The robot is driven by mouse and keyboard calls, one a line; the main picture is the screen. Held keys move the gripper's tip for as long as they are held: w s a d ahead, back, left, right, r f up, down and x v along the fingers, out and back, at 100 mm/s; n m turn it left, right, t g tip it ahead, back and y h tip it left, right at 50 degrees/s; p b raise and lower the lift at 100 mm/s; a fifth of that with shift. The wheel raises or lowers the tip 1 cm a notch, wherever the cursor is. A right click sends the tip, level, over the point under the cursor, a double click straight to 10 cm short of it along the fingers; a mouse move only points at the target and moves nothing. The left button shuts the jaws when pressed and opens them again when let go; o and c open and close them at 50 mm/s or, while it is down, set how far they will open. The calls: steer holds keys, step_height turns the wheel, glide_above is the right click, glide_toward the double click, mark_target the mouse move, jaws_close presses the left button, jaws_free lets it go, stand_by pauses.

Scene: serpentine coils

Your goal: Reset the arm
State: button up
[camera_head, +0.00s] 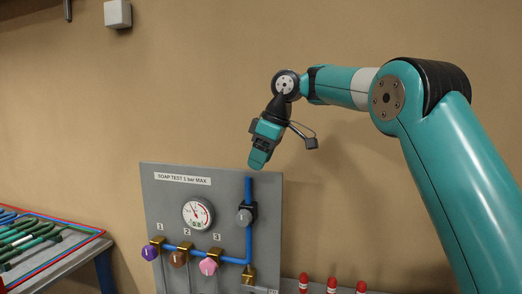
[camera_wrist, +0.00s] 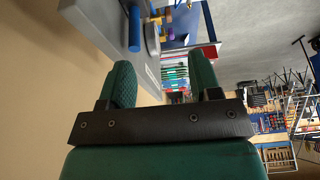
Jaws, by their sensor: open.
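My teal arm comes in from the right in the head view. My gripper (camera_head: 259,157) hangs above the top right part of a grey test panel, pointing down and slightly left. In the wrist view my gripper (camera_wrist: 163,85) shows two green fingers spread apart with nothing between them. It appears clear of the panel and touches nothing that I can see.
The grey panel (camera_head: 157,217) carries a gauge (camera_head: 197,213), blue pipe (camera_head: 234,260) and several coloured knobs. Green coils lie on a table (camera_head: 104,262) at left. Red-topped items (camera_head: 332,284) stand at the lower right. Bare wall is behind the arm.

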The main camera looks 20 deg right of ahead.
stand_by(0.5)
steer(key=s+a+f+m+b, duration=0.1)
steer(key=s+a+f+b, duration=0.3)
steer(key=s+a, duration=0.3)
steer(key=s+f+m+b, duration=0.1)
steer(key=s+f+b, duration=0.1)
steer(key=s+f, duration=0.4)
steer(key=s+a+f+m+g+b, duration=0.1)
steer(key=s+f+b, duration=0.2)
steer(key=s+f, duration=0.4)
steer(key=s+f+g+b, duration=0.1)
steer(key=s+f+b, duration=0.2)
steer(key=s+f, duration=0.4)
steer(key=s, duration=0.9)
steer(key=shift+s+a+m+y, duration=0.15)
steer(key=shift+m+y, duration=0.25)
